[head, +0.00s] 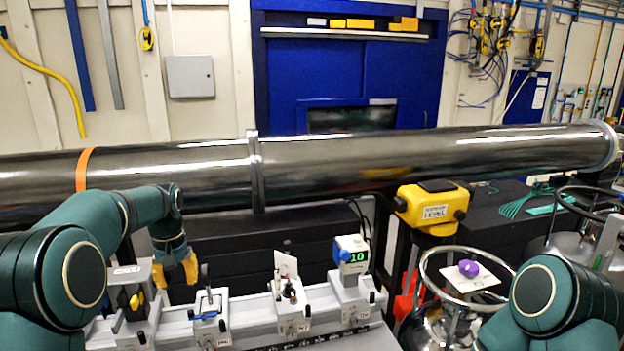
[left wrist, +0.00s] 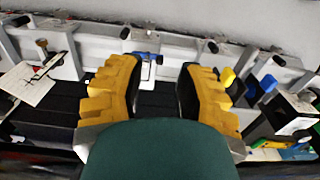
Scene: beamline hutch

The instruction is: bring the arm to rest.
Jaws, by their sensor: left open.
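My left arm (head: 140,205) comes in from the left in the head view and bends down at its wrist. My left gripper (head: 176,274) has yellow fingers and hangs behind the white rail of small devices. In the left wrist view its two ridged yellow fingers (left wrist: 160,88) stand apart with nothing held between them. A small blue-topped device (left wrist: 148,57) on the rail shows beyond the gap. My right arm (head: 555,305) shows only as a green joint at the lower right of the head view. My right gripper is out of view.
The white rail (head: 255,312) carries several small devices, one with a green display (head: 352,255). A long dark metal pipe (head: 350,165) crosses behind. A yellow level (head: 432,207) is at centre right. A round metal-framed vessel (head: 440,328) stands near my right arm, with a purple knob (head: 468,268).

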